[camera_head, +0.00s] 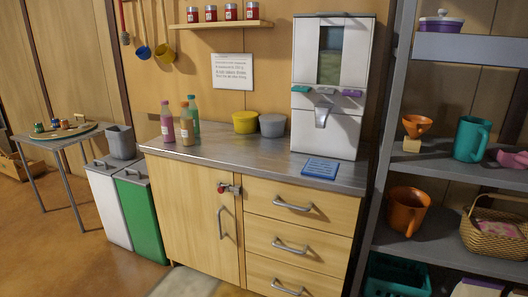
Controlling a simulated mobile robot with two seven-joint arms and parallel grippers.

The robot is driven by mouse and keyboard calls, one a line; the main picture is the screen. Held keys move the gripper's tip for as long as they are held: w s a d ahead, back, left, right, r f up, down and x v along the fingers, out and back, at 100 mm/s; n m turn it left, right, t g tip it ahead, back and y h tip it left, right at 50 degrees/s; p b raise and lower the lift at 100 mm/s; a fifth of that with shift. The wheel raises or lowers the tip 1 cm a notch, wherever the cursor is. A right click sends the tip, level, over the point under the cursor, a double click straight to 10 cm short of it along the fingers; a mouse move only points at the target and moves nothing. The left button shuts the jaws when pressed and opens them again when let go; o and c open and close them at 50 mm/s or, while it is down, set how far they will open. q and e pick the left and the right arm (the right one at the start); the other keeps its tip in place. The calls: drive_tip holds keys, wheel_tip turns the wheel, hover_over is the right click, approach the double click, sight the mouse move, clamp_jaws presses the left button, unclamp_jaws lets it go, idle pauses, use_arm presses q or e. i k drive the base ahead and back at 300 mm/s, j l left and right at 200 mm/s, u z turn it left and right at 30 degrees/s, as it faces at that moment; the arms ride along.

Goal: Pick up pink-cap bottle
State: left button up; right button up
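Three bottles stand upright close together at the left end of the grey counter top (258,155). The left one is a pink-bodied bottle (167,124). A tan bottle (187,127) with an orange-brown cap stands to its right, nearer the front. A green bottle (195,116) stands behind the tan one and is partly hidden by it. The caps are small, and I cannot tell for sure which one is pink. Neither of my grippers is in view.
A yellow bowl (245,123) and grey bowl (272,126) stand right of the bottles. A white dispenser (328,85) and blue mat (321,168) are further right. Grey shelving (455,160) stands at the right. A green bin (141,215) stands left of the cabinet (193,210).

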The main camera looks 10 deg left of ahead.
sight(166, 117)
drive_tip(key=i+j+u, duration=0.1)
drive_tip(key=i+u, duration=0.5)
drive_tip(key=u, duration=0.2)
drive_tip(key=i+l+u, duration=0.1)
drive_tip(key=i+u, duration=0.25)
drive_tip(key=i+j+u, duration=0.2)
drive_tip(key=i+u, duration=0.2)
drive_tip(key=i, duration=0.15)
drive_tip(key=i+u, duration=0.4)
drive_tip(key=i, duration=0.15)
drive_tip(key=i+j+z, duration=0.1)
drive_tip(key=i+z, duration=0.25)
drive_tip(key=i+j+z, duration=0.15)
drive_tip(key=z, duration=0.2)
drive_tip(key=i+j+z, duration=0.4)
drive_tip(key=z, duration=0.3)
drive_tip(key=i+j+z, duration=0.15)
drive_tip(key=z, duration=0.25)
drive_tip(key=j+z, duration=0.15)
drive_tip(key=z, duration=0.3)
drive_tip(key=i+j, duration=0.05)
